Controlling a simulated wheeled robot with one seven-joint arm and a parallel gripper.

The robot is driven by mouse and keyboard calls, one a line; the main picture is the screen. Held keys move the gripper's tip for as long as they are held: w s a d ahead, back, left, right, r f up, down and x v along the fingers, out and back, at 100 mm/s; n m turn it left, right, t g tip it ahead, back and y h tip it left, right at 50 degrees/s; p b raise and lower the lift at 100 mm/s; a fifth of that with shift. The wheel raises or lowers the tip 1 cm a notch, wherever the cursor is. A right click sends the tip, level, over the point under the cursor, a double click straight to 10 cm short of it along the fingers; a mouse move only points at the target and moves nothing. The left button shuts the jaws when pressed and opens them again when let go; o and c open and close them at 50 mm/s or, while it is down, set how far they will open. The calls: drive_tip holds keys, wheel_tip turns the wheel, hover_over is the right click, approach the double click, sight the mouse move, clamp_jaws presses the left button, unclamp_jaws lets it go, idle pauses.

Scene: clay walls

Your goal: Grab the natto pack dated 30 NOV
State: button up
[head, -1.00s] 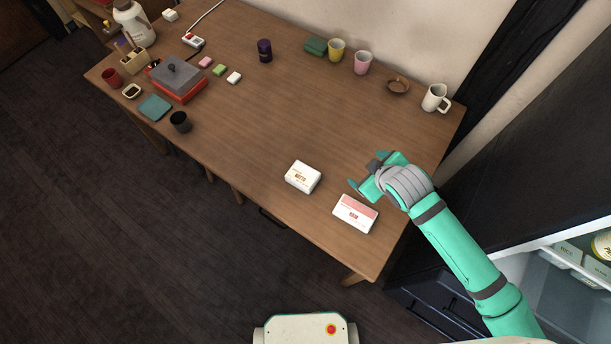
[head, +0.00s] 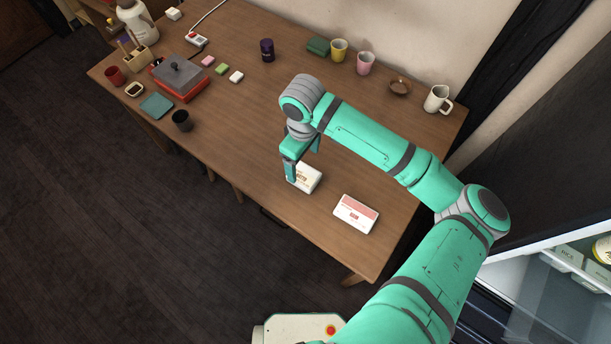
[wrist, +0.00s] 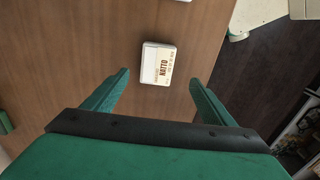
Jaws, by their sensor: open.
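A white pack (head: 308,179) lies on the table near its front edge, partly hidden by my gripper in the head view. In the wrist view the pack (wrist: 158,64) reads NATTO; its small print is too small to read. A white pack with a pink band (head: 356,213) lies to its right; I cannot read its print. My gripper (head: 303,167) is open and empty, pointing down above the NATTO pack. In the wrist view the pack shows beyond and between the two fingertips (wrist: 159,79), apart from both.
The wooden table (head: 240,130) is clear around the two packs. A dark cup (head: 181,120), red box with a grey lid (head: 178,77), purple can (head: 267,50), yellow cup (head: 339,50), pink cup (head: 365,63) and white mug (head: 437,98) stand farther off. An open fridge (head: 560,275) is at right.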

hover_over(304, 174)
drive_tip(key=f, duration=0.3)
drive_tip(key=s+f, duration=0.1)
drive_tip(key=f, duration=0.1)
drive_tip(key=shift+a, duration=0.15)
drive_tip(key=shift+w+f, duration=0.25)
drive_tip(key=shift+f, duration=1.2)
drive_tip(key=shift+w+f, duration=0.2)
drive_tip(key=shift+f, duration=1.25)
drive_tip(key=c, duration=1.2)
